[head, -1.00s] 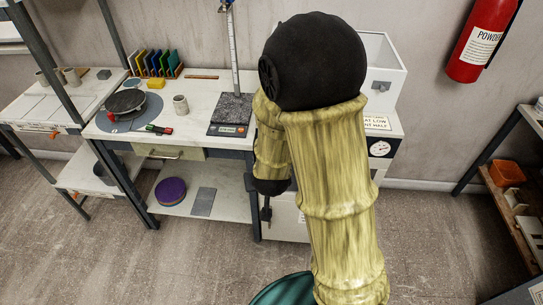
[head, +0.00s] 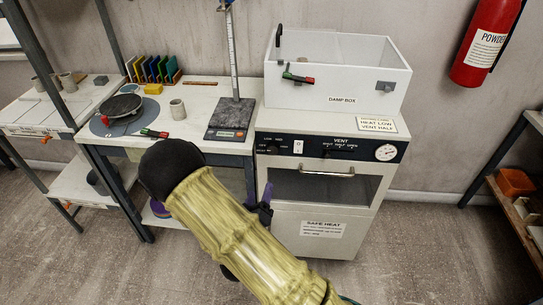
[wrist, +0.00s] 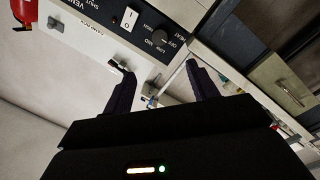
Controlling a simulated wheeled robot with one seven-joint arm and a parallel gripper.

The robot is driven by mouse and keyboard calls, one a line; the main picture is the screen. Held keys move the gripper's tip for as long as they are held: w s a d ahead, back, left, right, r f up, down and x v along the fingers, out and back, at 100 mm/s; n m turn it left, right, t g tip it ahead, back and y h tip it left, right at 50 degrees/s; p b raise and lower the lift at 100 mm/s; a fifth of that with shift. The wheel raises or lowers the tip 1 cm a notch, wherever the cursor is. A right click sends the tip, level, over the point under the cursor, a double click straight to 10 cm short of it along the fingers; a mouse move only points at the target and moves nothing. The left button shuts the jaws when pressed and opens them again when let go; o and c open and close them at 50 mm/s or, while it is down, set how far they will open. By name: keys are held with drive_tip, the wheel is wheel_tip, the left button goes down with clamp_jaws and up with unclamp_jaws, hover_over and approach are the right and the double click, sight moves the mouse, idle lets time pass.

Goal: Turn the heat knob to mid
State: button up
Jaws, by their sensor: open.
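The heat knob (head: 272,150) is a dark round knob at the left end of the black panel on the white heating cabinet (head: 345,215). In the wrist view the heat knob (wrist: 160,38) shows upside down, with OFF, LOW and MID marks around it. Its exact pointer setting is too small to tell. My gripper (head: 265,202) is in front of the cabinet's left edge, below the knob. In the wrist view my gripper (wrist: 160,68) has its dark fingers spread and empty, with the knob beyond the gap and apart from them.
A white switch (head: 298,147) and the vent knob (head: 327,154) sit right of the heat knob. A door handle (head: 327,172) sticks out below the panel. A damp box (head: 340,90) stands on top. A scale (head: 230,120) is on the worktable to the left.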

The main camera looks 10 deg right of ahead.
sight(273, 152)
drive_tip(key=shift+w, duration=0.1)
drive_tip(key=p+x, duration=0.2)
drive_tip(key=x, duration=1.5)
drive_tip(key=shift+w+d, duration=0.1)
drive_tip(key=shift+d, duration=0.05)
drive_tip(key=c, duration=1)
